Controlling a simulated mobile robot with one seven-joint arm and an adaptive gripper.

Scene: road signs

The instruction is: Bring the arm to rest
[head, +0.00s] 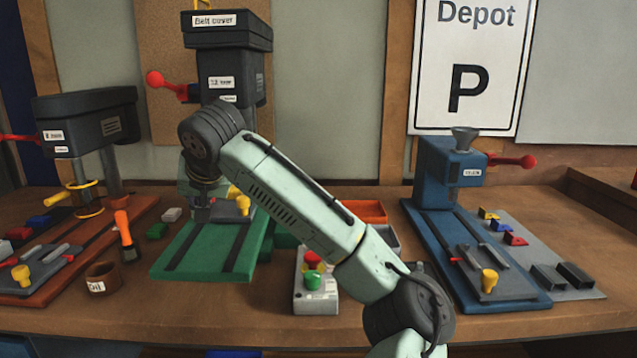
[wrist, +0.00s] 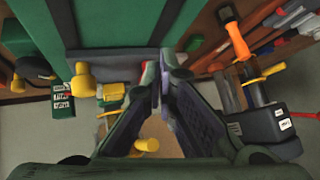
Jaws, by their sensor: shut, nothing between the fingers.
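My arm crosses the middle of the head view, rising from the lower right to a dark joint and bending down in front of the middle drill press (head: 222,30). My gripper (wrist: 160,74) shows in the wrist view with its fingers together and nothing between them. In the head view the gripper (head: 201,208) is small and dark, low over the back of the green base plate (head: 205,250). I cannot tell whether it touches anything there. The green plate also shows in the wrist view (wrist: 112,25), beyond the fingertips.
A black press (head: 85,120) stands at left and a blue press (head: 450,175) at right. A button box (head: 315,290) and an orange tray (head: 362,211) lie near my arm. A brown pot (head: 102,277) and an orange-handled tool (head: 126,235) are at left. The front bench edge is mostly clear.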

